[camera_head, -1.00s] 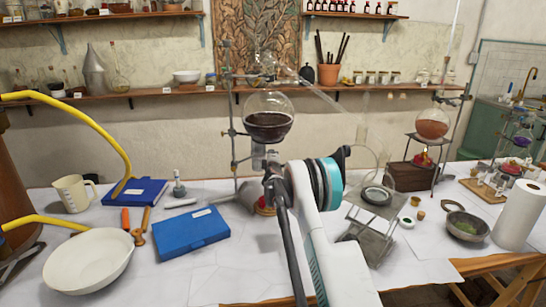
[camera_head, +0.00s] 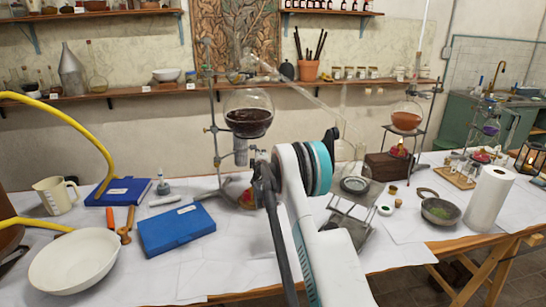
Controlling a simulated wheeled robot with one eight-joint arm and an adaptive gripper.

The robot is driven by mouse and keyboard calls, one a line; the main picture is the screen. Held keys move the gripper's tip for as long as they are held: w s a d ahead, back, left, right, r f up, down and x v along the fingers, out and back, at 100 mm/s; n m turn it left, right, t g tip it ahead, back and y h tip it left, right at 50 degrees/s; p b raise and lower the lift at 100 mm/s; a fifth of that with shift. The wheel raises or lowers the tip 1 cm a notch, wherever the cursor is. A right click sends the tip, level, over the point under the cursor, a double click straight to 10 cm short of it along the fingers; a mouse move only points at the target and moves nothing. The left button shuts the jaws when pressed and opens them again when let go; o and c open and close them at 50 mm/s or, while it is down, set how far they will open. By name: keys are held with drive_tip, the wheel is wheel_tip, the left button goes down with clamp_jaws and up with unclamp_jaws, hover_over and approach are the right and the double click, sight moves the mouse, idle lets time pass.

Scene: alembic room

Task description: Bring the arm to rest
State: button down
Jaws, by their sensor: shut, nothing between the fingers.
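My white arm (camera_head: 325,255) with its teal-ringed joint (camera_head: 319,168) rises from the bottom centre, in front of the table. A dark bar of my arm runs along its left side. My gripper cannot be made out; the arm's far end is not visible as fingers. The arm overlaps the view of the glassware stand and the metal lab jack behind it; I cannot tell the exact gap.
A round flask of dark liquid (camera_head: 248,122) hangs on a stand behind the arm. A blue case (camera_head: 176,229) and white bowl (camera_head: 73,262) lie left. A stone mortar (camera_head: 440,211) and paper roll (camera_head: 490,200) stand right.

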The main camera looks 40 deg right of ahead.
drive_tip(key=s+d+p, duration=0.1)
drive_tip(key=s+d, duration=0.2)
drive_tip(key=s, duration=0.3)
drive_tip(key=shift+s+p, duration=0.3)
drive_tip(key=shift+p, duration=0.1)
drive_tip(key=shift+r, duration=0.2)
